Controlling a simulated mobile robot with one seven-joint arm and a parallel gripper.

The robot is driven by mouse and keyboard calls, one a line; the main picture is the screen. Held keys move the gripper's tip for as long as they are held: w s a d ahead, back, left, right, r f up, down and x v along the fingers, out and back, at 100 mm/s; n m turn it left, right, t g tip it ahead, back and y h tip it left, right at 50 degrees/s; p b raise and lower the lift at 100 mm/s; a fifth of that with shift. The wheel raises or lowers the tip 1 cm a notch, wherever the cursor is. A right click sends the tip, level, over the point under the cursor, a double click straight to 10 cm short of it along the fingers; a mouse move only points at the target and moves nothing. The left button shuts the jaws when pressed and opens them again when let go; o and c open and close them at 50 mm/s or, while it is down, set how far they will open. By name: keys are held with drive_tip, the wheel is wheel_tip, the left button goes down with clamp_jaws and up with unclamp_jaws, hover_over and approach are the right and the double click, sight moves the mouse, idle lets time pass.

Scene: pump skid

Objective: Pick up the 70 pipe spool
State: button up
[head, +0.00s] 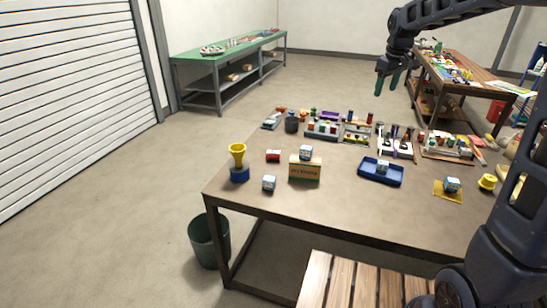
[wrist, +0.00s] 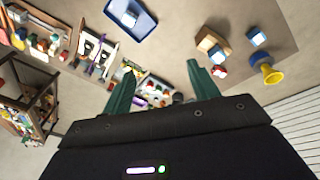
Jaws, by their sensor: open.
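A yellow spool-shaped piece with a flared top (head: 237,153) stands upright on a blue round base (head: 239,174) at the table's front left corner. The yellow piece also shows in the wrist view (wrist: 268,72) at the right. A second, shorter yellow spool-shaped piece (head: 487,182) stands near the right side of the table. I cannot read a 70 on either, so I cannot tell which is the 70 pipe spool. My gripper (head: 387,87) is open and empty, with green fingers, high above the far side of the table. Its fingers (wrist: 158,82) are apart in the wrist view.
The brown table (head: 345,194) carries a small box (head: 305,172) with a cube on top, loose cubes, a blue tray (head: 380,178) and crowded racks at the back. A dark green bin (head: 208,243) stands on the floor. A green bench (head: 220,58) stands behind left.

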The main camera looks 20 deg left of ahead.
drive_tip(key=w+a+f+n, duration=0.1)
drive_tip(key=w+a+f, duration=0.15)
drive_tip(key=a, duration=0.25)
drive_tip(key=w+a+f+n, duration=0.2)
drive_tip(key=w+a, duration=0.2)
drive_tip(key=a, duration=0.2)
drive_tip(key=n+g, duration=0.2)
drive_tip(key=n, duration=0.6)
hover_over(273, 151)
wheel_tip(273, 151, down, 27)
drive_tip(key=shift+h, duration=0.3)
drive_tip(key=shift+s+d+f, duration=0.1)
drive_tip(key=shift+d+f, duration=0.05)
drive_tip(key=shift+f, duration=5)
drive_tip(key=c, duration=1.2)
drive_tip(key=shift+c, duration=0.2)
drive_tip(key=shift+r, duration=0.15)
